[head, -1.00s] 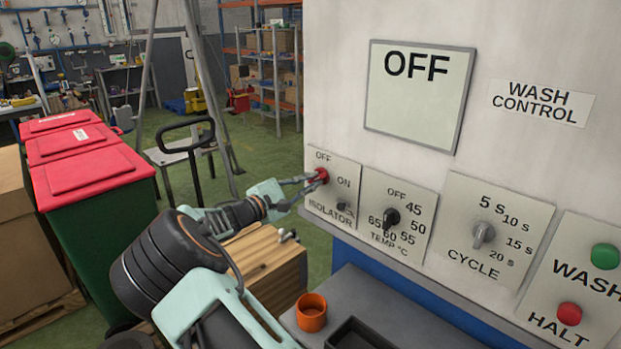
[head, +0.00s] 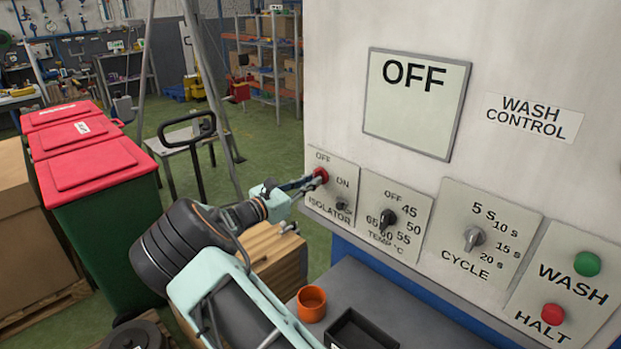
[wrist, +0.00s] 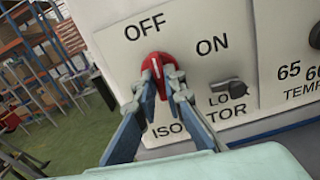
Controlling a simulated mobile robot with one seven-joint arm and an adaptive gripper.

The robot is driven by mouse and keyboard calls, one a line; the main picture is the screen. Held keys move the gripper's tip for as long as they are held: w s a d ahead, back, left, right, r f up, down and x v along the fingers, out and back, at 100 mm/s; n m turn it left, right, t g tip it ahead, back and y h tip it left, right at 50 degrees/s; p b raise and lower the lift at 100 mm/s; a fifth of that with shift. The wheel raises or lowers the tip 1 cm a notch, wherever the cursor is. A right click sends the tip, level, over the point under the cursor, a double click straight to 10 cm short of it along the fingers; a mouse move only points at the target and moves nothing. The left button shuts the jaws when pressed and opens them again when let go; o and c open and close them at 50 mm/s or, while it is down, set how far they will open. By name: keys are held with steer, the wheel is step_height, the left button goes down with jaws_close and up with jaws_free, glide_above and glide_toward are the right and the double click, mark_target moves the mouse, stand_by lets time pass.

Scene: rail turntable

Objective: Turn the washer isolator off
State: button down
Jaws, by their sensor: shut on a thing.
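The isolator panel (head: 331,205) is at the left end of the wash control cabinet. Its red knob (head: 321,175) also shows in the wrist view (wrist: 159,66), with its white mark pointing up toward OFF rather than ON. My gripper (wrist: 159,78) is shut on the red knob, one finger on each side. In the head view my gripper (head: 311,183) reaches the knob from the left. A small dark lock lever (wrist: 227,93) sits below ON. The display (head: 417,104) above reads OFF.
The temperature knob (head: 384,219) and cycle knob (head: 474,239) are to the right, then the green wash button (head: 587,264) and red halt button (head: 553,315). An orange cup (head: 311,304) and black tray (head: 361,330) are on the grey ledge below.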

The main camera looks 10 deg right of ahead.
steer(key=shift+n, duration=0.6)
steer(key=c, duration=2)
jaws_free()
steer(key=shift+a, duration=0.1)
steer(key=v, duration=1.2)
